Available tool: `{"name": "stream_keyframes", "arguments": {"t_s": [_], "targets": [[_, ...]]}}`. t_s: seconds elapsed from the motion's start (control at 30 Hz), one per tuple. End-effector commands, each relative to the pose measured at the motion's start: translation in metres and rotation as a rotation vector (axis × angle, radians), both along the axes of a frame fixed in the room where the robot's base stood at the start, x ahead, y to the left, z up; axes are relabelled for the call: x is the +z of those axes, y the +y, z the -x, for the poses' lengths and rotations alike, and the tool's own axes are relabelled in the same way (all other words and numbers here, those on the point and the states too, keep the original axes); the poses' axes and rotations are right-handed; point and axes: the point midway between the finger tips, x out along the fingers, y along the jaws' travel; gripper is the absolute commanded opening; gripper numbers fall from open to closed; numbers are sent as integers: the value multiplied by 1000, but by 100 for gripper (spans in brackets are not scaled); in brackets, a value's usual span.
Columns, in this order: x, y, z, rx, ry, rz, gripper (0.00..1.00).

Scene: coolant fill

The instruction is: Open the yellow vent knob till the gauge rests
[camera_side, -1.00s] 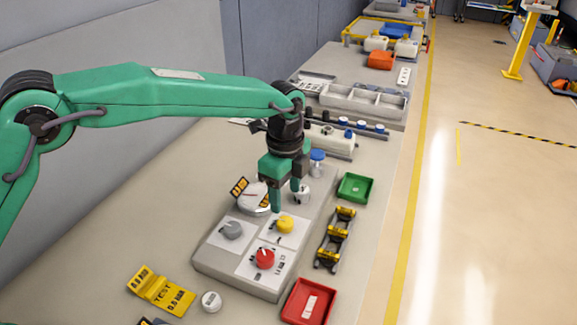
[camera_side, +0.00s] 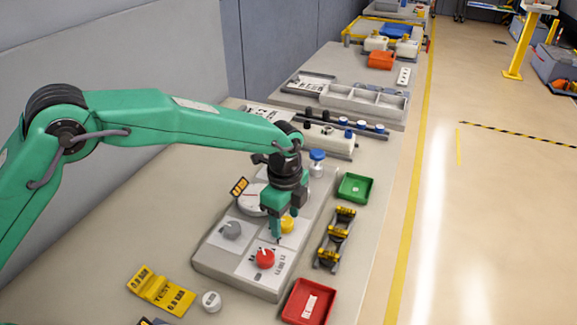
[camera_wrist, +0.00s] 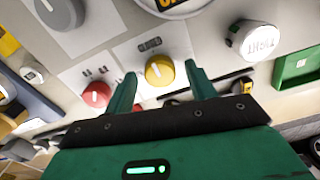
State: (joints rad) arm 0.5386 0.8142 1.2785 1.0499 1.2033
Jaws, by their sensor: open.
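The yellow vent knob (camera_side: 287,225) sits on a white plate of the grey panel, partly hidden by my gripper in the side view. My gripper (camera_side: 284,235) is low over the panel, pointing down, with its fingers close to the knob. In the wrist view the yellow knob (camera_wrist: 159,70) shows between the two open fingertips of my gripper (camera_wrist: 162,76), with a gap on each side. The round white gauge (camera_side: 251,199) stands behind on the panel, partly covered by my gripper; its reading is too small to tell.
A red knob (camera_side: 265,258) is just in front of the yellow one, and a grey knob (camera_side: 231,230) is to its left. A green tray (camera_side: 356,187), a rack of yellow-black pieces (camera_side: 336,240) and a red tray (camera_side: 308,302) stand to the right of the panel.

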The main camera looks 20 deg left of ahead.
Motion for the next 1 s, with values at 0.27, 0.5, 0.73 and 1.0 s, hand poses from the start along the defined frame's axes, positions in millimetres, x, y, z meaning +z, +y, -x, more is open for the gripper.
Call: {"name": "stream_keyframes", "arguments": {"t_s": [0.27,0.5,0.73,1.0], "targets": [[-2,0,0,0,-1,0,56],[-1,0,0,0,-1,0,12],[-1,0,0,7,-1,0,11],[-1,0,0,77,-1,0,11]]}}
